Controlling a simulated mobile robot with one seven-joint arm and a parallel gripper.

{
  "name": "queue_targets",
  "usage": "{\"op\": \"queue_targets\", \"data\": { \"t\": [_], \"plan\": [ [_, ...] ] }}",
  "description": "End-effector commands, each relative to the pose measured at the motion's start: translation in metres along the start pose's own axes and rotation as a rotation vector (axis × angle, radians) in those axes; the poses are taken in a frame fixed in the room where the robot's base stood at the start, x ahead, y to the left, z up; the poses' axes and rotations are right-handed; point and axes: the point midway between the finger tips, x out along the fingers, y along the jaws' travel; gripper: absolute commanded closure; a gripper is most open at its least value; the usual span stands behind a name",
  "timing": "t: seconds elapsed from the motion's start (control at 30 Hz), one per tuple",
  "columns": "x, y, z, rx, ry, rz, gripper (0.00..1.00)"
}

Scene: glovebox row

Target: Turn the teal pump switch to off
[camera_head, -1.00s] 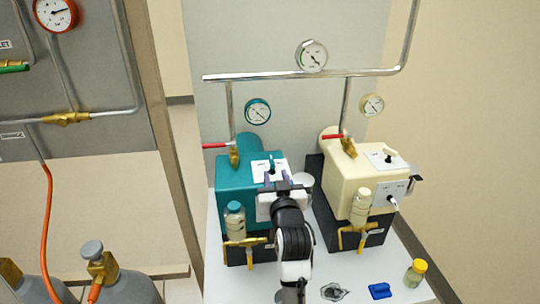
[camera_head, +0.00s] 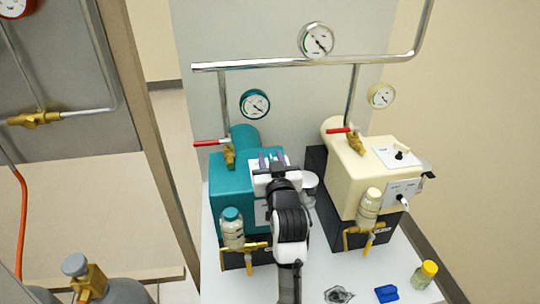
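The teal pump (camera_head: 232,180) stands on the white table to the left of the cream pump. Its switch is on the white plate at its top, and my gripper (camera_head: 271,160) hides it from the head camera. A jar with a teal cap (camera_head: 232,227) hangs at the teal pump's front left.
The cream pump (camera_head: 350,180) stands close on the right, with its own top switch (camera_head: 401,150). Red-handled valves and a steel pipe (camera_head: 300,63) are behind and above.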

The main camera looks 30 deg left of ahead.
Motion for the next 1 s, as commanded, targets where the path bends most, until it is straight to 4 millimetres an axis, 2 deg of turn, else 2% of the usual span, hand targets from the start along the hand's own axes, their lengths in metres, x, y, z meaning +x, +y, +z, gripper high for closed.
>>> {"op": "queue_targets", "data": {
  "t": [0.23,0.5,0.77,1.0],
  "plan": [
    [-0.0002,0.0,0.0001,0.0,0.0,0.0,0.67],
    [-0.0001,0.0001,0.0002,0.0,-0.001,0.0,1.0],
    [0.0,0.0008,0.0007,0.0,0.0,-0.009,1.0],
    [0.0002,0.001,0.0027,0.0,0.001,-0.093,1.0]
  ]
}}
